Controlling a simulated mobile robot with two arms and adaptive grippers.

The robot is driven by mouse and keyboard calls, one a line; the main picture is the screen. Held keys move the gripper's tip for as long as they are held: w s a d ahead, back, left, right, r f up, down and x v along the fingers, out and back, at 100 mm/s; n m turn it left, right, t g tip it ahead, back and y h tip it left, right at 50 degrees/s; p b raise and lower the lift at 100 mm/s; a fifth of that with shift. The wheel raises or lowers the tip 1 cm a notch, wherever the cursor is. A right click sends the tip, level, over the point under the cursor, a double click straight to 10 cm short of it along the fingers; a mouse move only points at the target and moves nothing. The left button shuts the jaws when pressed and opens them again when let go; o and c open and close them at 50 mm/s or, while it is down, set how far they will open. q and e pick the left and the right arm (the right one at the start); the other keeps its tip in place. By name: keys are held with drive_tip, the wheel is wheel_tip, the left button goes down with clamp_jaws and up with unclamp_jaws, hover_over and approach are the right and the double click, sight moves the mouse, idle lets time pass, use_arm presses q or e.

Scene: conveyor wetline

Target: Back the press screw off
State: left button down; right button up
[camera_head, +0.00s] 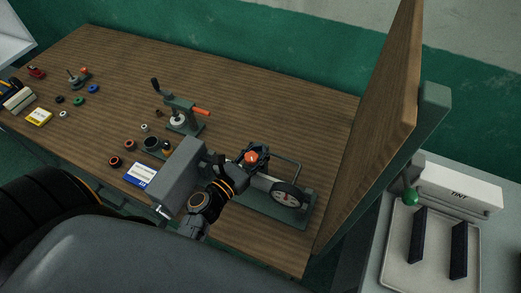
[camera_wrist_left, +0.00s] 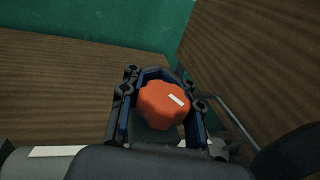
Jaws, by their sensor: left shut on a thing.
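An orange knob (camera_head: 251,156), lobed and with a small white mark on top, sits on a fixture with a green base plate (camera_head: 268,212) and a round dial gauge (camera_head: 291,196). I take the knob as the head of the press screw. My left gripper (camera_head: 254,157) is shut on the knob, coming from above. In the left wrist view the knob (camera_wrist_left: 162,104) sits between the dark, blue-edged fingers (camera_wrist_left: 160,108). The shaft below the knob is hidden. My right gripper is not in view.
A small hand press (camera_head: 182,112) with an orange handle stands behind on the wooden bench (camera_head: 240,90). A blue-and-white box (camera_head: 141,175) and several small rings lie to the left. An upright wooden panel (camera_head: 372,125) rises close on the right. A tray (camera_head: 400,262) lies beyond it.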

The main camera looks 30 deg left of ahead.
sight(246, 164)
use_arm(q)
drive_tip(key=c, duration=1.3)
unclamp_jaws()
drive_tip(key=shift+o, duration=0.2)
drive_tip(key=s, duration=0.2)
drive_tip(key=s+a, duration=0.1)
drive_tip(key=s, duration=0.4)
drive_tip(key=shift+s+a, duration=0.25)
drive_tip(key=shift+o, duration=0.5)
